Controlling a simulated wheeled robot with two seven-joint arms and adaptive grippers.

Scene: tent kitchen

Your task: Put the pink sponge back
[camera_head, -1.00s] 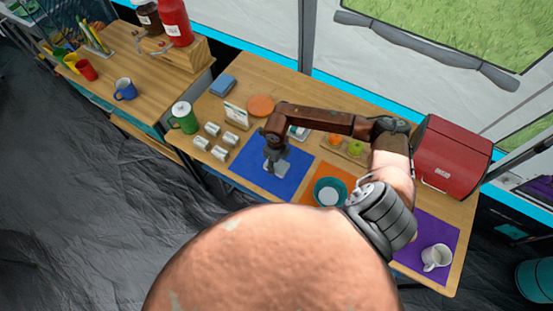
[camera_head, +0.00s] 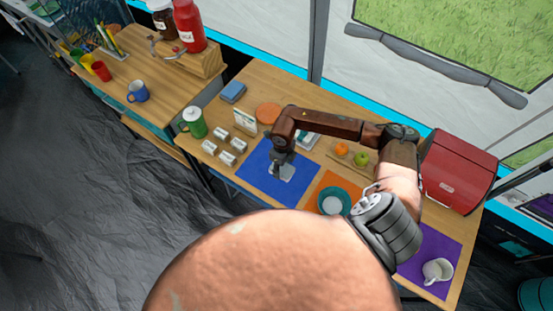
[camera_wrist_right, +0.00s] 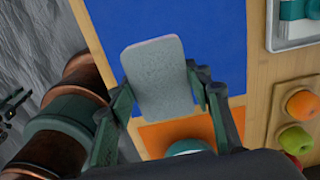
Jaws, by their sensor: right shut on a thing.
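The pink sponge (camera_wrist_right: 158,78) is between the fingers of my right gripper (camera_head: 281,160). In the right wrist view it shows a broad grey face and a thin pinkish edge. In the head view it is a small pale patch over the blue mat (camera_head: 257,173). My right gripper points down and is shut on the sponge. I cannot tell whether the sponge touches the mat. My left gripper is not in view.
A teal bowl (camera_head: 334,201) is on an orange mat. Fruit, a red bread box (camera_head: 458,171) and a white mug (camera_head: 437,270) are to the right.

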